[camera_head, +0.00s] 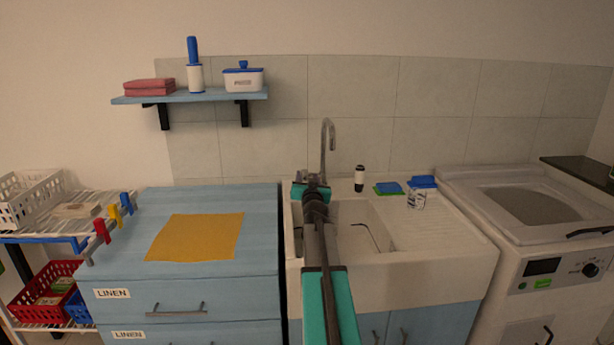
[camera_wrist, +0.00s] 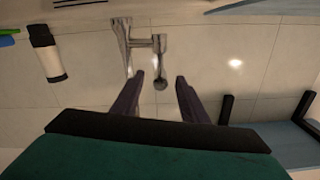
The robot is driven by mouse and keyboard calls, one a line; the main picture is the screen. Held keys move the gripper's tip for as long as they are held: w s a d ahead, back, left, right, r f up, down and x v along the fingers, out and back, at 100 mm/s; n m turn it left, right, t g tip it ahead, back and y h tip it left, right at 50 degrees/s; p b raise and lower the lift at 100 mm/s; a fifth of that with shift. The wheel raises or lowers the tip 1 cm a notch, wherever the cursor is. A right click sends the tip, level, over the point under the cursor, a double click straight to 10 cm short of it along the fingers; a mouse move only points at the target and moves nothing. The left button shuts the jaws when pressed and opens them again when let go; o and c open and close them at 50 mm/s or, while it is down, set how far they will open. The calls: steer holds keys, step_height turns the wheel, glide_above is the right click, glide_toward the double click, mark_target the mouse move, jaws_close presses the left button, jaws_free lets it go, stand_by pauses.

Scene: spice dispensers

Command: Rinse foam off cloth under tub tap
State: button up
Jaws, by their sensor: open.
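The tap (camera_head: 328,145) is a grey gooseneck at the back of the white tub sink (camera_head: 400,258). My gripper (camera_head: 311,180) is beside the tap's base, left of the spout, above the back of the tub. In the wrist view, my gripper (camera_wrist: 158,98) has its two dark fingers apart, with nothing seen held. The metal tap (camera_wrist: 122,42) stands just beyond the fingertips, and a rounded part of it shows between them. A yellow cloth (camera_head: 195,237) lies flat on the blue linen cabinet; no foam is visible on it. My arm hides part of the left basin.
A dark-capped bottle (camera_head: 360,178), green and blue pads (camera_head: 388,188) and a small patterned cup (camera_head: 416,200) stand along the tub's back ledge and right side. A wall shelf (camera_head: 190,96) is upper left. A washing machine (camera_head: 545,240) stands right. Clothes pegs (camera_head: 114,216) stand left.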

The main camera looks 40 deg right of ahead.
steer(key=shift+x, duration=1.35)
jaws_close()
